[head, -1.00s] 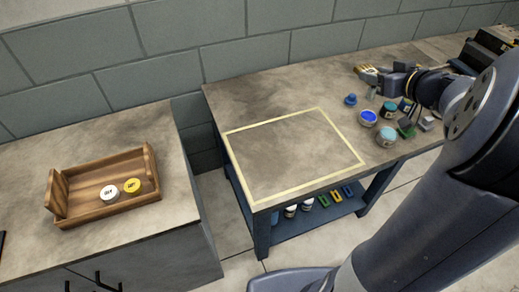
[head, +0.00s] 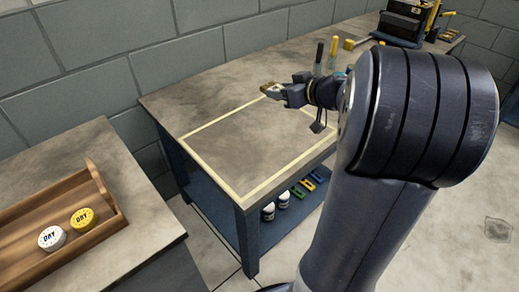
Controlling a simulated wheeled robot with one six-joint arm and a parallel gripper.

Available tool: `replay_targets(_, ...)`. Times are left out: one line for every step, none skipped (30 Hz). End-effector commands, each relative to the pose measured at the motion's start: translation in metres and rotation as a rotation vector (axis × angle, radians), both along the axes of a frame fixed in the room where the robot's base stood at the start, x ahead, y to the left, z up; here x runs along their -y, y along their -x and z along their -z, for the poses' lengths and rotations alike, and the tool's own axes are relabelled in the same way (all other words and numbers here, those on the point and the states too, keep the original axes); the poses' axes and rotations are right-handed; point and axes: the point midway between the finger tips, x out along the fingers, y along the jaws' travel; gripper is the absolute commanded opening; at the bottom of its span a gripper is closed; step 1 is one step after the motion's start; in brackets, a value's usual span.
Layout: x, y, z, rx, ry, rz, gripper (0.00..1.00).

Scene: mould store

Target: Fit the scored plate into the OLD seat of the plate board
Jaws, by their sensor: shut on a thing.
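My gripper (head: 271,89) is above the far side of the blue-legged bench, near the back edge of the taped rectangle. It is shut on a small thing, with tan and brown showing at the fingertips. The thing is too small and too covered by the fingers to tell whether it is the scored plate. No plate board and no seat marked OLD can be made out. My arm hides the right part of the bench.
A yellow-taped rectangle (head: 263,189) on the bench (head: 190,93) is empty. At the left, a wooden tray (head: 28,215) holds a white disc (head: 52,238) and a yellow disc (head: 83,219), both marked DRY. Bottles and coloured items sit on the bench's lower shelf. A dark machine (head: 403,22) stands farther back.

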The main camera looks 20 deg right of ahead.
Motion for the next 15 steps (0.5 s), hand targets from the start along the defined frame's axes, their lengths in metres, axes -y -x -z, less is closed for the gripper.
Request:
replay_targets(0.000,-0.001,0.024,0.002,0.000,0.000,0.07)
replay_targets(0.000,-0.001,0.031,0.002,0.000,0.000,0.07)
replay_targets(0.000,-0.001,0.041,0.002,0.000,0.000,0.07)
replay_targets(0.000,-0.001,0.048,0.002,0.000,0.000,0.07)
replay_targets(-0.001,-0.001,0.055,0.002,0.000,0.000,0.07)
replay_targets(-0.001,-0.001,0.063,0.002,0.000,0.000,0.07)
replay_targets(-0.001,-0.002,0.069,0.002,0.000,0.000,0.07)
replay_targets(-0.001,-0.002,0.074,0.002,0.000,0.000,0.07)
replay_targets(-0.001,-0.002,0.080,0.002,0.000,0.000,0.07)
replay_targets(-0.001,-0.002,0.083,0.002,0.000,0.000,0.07)
replay_targets(-0.001,-0.002,0.086,0.003,0.000,0.000,0.07)
replay_targets(-0.001,-0.002,0.089,0.002,0.000,0.000,0.07)
replay_targets(-0.001,-0.002,0.092,0.002,-0.001,0.000,0.07)
replay_targets(-0.001,-0.002,0.095,0.002,-0.002,0.000,0.07)
replay_targets(-0.001,-0.002,0.101,0.000,-0.003,0.000,0.07)
